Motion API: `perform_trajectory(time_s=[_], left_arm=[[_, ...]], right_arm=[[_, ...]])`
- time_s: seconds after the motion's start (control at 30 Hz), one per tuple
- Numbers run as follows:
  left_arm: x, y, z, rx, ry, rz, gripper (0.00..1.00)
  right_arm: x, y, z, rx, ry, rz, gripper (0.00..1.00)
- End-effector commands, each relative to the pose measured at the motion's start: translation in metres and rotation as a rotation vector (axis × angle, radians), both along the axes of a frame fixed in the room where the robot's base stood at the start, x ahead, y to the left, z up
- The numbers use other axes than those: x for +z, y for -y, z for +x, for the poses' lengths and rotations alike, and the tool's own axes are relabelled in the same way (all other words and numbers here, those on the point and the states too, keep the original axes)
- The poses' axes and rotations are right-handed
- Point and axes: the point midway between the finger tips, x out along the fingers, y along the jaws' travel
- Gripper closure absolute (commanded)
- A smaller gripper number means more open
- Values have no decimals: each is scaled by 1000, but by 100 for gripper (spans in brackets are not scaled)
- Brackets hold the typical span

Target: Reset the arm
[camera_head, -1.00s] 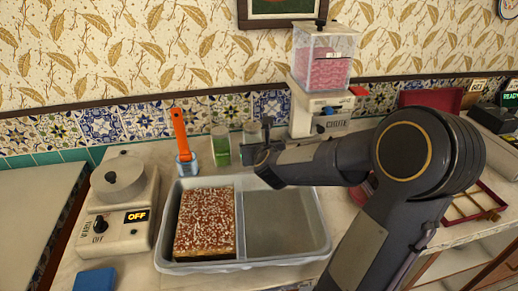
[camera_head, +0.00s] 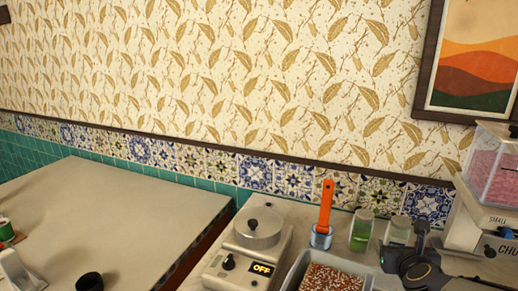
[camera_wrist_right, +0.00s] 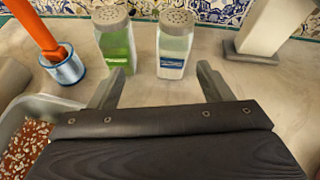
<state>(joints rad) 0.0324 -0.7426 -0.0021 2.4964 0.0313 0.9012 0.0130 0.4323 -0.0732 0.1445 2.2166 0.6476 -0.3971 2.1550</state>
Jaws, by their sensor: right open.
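My right gripper (camera_head: 403,248) is at the lower right of the head view, in front of the jars and close to the tray's back edge. In the right wrist view its two fingers (camera_wrist_right: 160,72) are spread apart with nothing held between them. A green-filled shaker jar (camera_wrist_right: 115,42) stands ahead near the left finger. A pale shaker jar (camera_wrist_right: 175,45) stands ahead between the fingers, apart from them. My left gripper does not show in either view.
An orange-handled tool (camera_head: 325,205) stands in a metal cup (camera_head: 321,238). A grey tray (camera_head: 296,270) holds a sprinkled slab (camera_head: 335,279). A warmer reading OFF (camera_head: 235,265) is left of it. The dispenser (camera_head: 465,235) stands right. The left counter (camera_head: 110,215) is mostly clear.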

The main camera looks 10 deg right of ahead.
Motion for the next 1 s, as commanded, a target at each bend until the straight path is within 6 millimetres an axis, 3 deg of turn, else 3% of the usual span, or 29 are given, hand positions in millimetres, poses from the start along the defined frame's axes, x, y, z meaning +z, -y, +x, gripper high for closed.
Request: perform_trajectory(time_s=[0.1,0.27,0.5,0.73,0.83,1.0], left_arm=[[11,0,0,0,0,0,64],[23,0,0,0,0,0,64],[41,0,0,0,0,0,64],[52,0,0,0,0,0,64],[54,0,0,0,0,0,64],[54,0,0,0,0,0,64]], right_arm=[[22,-39,-9,262,-100,-216,28],[38,-101,-43,735,-247,-658,28],[37,-168,-123,1422,-332,-1385,28],[20,-191,-198,1924,-255,-1941,28],[14,-193,-216,2041,-211,-2067,28],[10,-193,-226,2112,-180,-2141,28]])
